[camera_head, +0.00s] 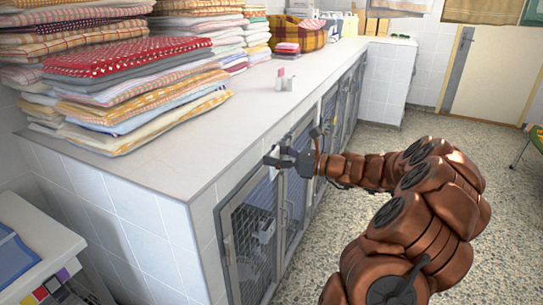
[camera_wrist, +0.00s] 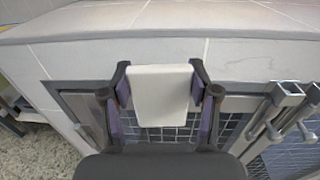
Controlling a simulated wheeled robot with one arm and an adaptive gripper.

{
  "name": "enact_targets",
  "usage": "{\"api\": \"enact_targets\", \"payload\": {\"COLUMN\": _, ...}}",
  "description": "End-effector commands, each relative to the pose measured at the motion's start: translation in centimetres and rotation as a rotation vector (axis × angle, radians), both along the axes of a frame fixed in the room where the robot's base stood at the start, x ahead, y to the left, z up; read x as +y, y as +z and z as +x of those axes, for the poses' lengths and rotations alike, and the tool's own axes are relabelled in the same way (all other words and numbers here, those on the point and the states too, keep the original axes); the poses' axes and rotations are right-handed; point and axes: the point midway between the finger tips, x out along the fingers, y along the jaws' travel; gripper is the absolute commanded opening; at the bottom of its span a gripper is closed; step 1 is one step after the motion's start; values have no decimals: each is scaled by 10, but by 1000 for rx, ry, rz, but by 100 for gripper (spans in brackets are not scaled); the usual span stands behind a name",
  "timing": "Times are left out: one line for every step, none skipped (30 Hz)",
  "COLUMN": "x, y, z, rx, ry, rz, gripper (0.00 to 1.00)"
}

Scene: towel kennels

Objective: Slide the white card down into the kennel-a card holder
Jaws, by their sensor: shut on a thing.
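The white card (camera_wrist: 160,98) is between the two fingers of my gripper (camera_wrist: 160,82) in the wrist view, its broad face toward the camera. My gripper is shut on its side edges and holds it upright in front of the counter's tiled front edge, at the top of a mesh kennel door (camera_wrist: 75,100). In the head view my gripper (camera_head: 283,157) is at the counter's front edge, above the nearer kennel doors (camera_head: 248,235). I cannot make out the kennel-a card holder; the card and gripper cover part of the door top.
Tall stacks of folded towels (camera_head: 140,85) fill the left of the white counter (camera_head: 215,135). Small upright pieces (camera_head: 287,84) stand on it near the middle. Grey metal brackets (camera_wrist: 284,97) stick out right of the card in the wrist view. The speckled floor (camera_head: 345,215) is open.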

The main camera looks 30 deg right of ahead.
Motion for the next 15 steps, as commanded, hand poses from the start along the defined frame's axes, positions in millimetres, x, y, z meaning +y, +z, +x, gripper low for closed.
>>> {"api": "enact_targets", "payload": {"x": 0, "y": -6, "z": 0, "rx": 0, "ry": 1, "rz": 0, "gripper": 31}}
{"api": "enact_targets", "payload": {"x": 0, "y": -8, "z": 0, "rx": 0, "ry": 1, "rz": 0, "gripper": 31}}
{"api": "enact_targets", "payload": {"x": 0, "y": -12, "z": 0, "rx": 1, "ry": 0, "rz": 1, "gripper": 31}}
{"api": "enact_targets", "payload": {"x": 0, "y": -14, "z": 0, "rx": 1, "ry": 0, "rz": 1, "gripper": 31}}
{"api": "enact_targets", "payload": {"x": 0, "y": -17, "z": 0, "rx": 1, "ry": 0, "rz": 1, "gripper": 31}}
{"api": "enact_targets", "payload": {"x": 0, "y": -22, "z": 0, "rx": 1, "ry": 0, "rz": 1, "gripper": 31}}
{"api": "enact_targets", "payload": {"x": 0, "y": -25, "z": 0, "rx": 1, "ry": 0, "rz": 0, "gripper": 31}}
{"api": "enact_targets", "payload": {"x": 0, "y": -29, "z": 0, "rx": 1, "ry": 0, "rz": 0, "gripper": 31}}
{"api": "enact_targets", "payload": {"x": 0, "y": -34, "z": 0, "rx": 1, "ry": 0, "rz": -1, "gripper": 31}}
{"api": "enact_targets", "payload": {"x": -1, "y": -37, "z": 0, "rx": 2, "ry": -1, "rz": -1, "gripper": 31}}
{"api": "enact_targets", "payload": {"x": -1, "y": -41, "z": 0, "rx": 2, "ry": -1, "rz": -1, "gripper": 31}}
{"api": "enact_targets", "payload": {"x": -1, "y": -45, "z": 0, "rx": 2, "ry": -2, "rz": -1, "gripper": 31}}
{"api": "enact_targets", "payload": {"x": -1, "y": -49, "z": 0, "rx": 1, "ry": -2, "rz": -1, "gripper": 31}}
{"api": "enact_targets", "payload": {"x": -2, "y": -52, "z": -1, "rx": 1, "ry": -3, "rz": -1, "gripper": 31}}
{"api": "enact_targets", "payload": {"x": -2, "y": -56, "z": -1, "rx": 1, "ry": -4, "rz": -1, "gripper": 31}}
